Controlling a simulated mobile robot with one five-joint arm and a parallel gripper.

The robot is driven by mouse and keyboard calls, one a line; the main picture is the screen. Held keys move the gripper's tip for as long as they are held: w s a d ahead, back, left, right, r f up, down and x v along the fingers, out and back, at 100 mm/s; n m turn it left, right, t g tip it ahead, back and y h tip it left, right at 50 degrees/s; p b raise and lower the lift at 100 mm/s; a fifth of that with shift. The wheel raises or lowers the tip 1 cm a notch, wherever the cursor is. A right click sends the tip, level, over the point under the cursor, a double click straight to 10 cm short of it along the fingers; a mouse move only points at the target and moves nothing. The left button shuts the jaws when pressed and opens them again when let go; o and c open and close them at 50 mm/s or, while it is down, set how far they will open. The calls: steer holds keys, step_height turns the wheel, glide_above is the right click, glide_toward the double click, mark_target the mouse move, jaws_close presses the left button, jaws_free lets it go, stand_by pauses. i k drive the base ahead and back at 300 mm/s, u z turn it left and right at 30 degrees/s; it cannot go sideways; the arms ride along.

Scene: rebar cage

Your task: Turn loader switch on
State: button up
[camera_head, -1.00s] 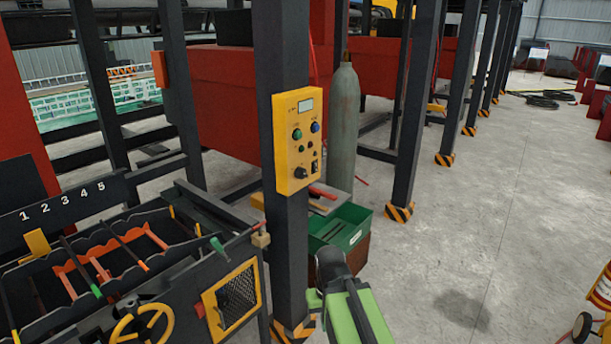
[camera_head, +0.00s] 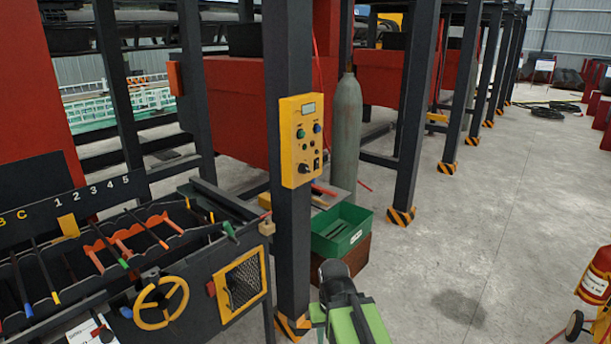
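A yellow control panel (camera_head: 301,140) is fixed to a dark steel post (camera_head: 288,230). It carries a small display, a green button (camera_head: 301,133), a blue button (camera_head: 317,128), smaller dark buttons, a black knob (camera_head: 303,169) and a black switch (camera_head: 317,164) at its lower right. The switch is too small to read its position. My green and black arm (camera_head: 346,306) shows at the bottom centre, below the panel and apart from it. Its gripper fingers cannot be made out.
A black machine with a yellow handwheel (camera_head: 160,302) and numbered slots stands at left. A green bin (camera_head: 341,229) and a grey gas cylinder (camera_head: 346,135) stand behind the post. A red fire extinguisher (camera_head: 597,275) is at right. The concrete floor between is clear.

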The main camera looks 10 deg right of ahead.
mark_target(303, 168)
steer(key=u, duration=1.1)
steer(key=i, duration=0.65)
steer(key=z, duration=0.15)
